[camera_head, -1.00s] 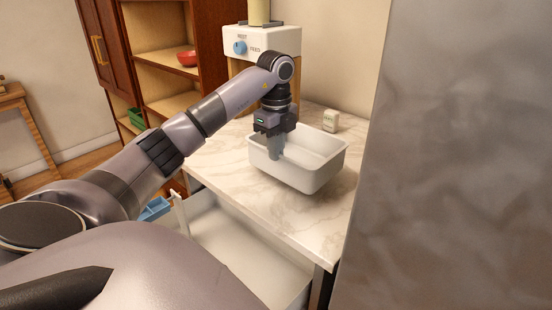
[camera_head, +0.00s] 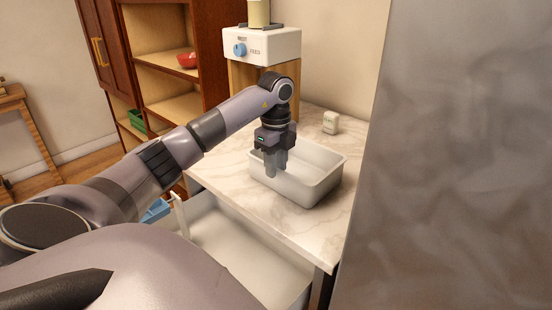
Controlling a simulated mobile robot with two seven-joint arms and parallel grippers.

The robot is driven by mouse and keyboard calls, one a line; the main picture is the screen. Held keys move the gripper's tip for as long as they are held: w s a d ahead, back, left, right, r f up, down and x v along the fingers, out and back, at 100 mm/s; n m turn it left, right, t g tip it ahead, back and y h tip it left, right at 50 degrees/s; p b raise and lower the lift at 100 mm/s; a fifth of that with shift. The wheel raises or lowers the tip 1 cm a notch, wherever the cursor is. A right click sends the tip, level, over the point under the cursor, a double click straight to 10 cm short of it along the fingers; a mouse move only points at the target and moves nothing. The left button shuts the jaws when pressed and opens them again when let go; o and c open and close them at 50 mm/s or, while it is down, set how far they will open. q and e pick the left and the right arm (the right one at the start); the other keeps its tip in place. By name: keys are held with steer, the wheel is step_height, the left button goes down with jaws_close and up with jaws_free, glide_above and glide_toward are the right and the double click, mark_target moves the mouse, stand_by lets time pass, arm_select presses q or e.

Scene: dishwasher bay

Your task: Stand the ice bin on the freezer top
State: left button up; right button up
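The white ice bin (camera_head: 318,190), an open rectangular tub, sits upright on the marble-patterned top (camera_head: 225,170), which appears to be the freezer top. My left gripper (camera_head: 276,170) points down at the bin's left part, its fingers at the near-left wall and overlapping the rim. The two fingers show as separate prongs with a small gap, so it looks open around the wall. Whether they still touch the wall is hard to see. My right gripper is not in view.
A small white box (camera_head: 330,122) stands behind the bin. A white dispenser with a blue knob (camera_head: 262,45) stands at the back. A pulled-out white drawer (camera_head: 235,245) lies below the top's front edge. A large grey panel (camera_head: 455,160) closes off the right side.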

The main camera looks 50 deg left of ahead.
arm_select(q)
step_height(320, 180, up, 12)
steer(key=shift+r, duration=0.15)
stand_by(0.6)
stand_by(0.4)
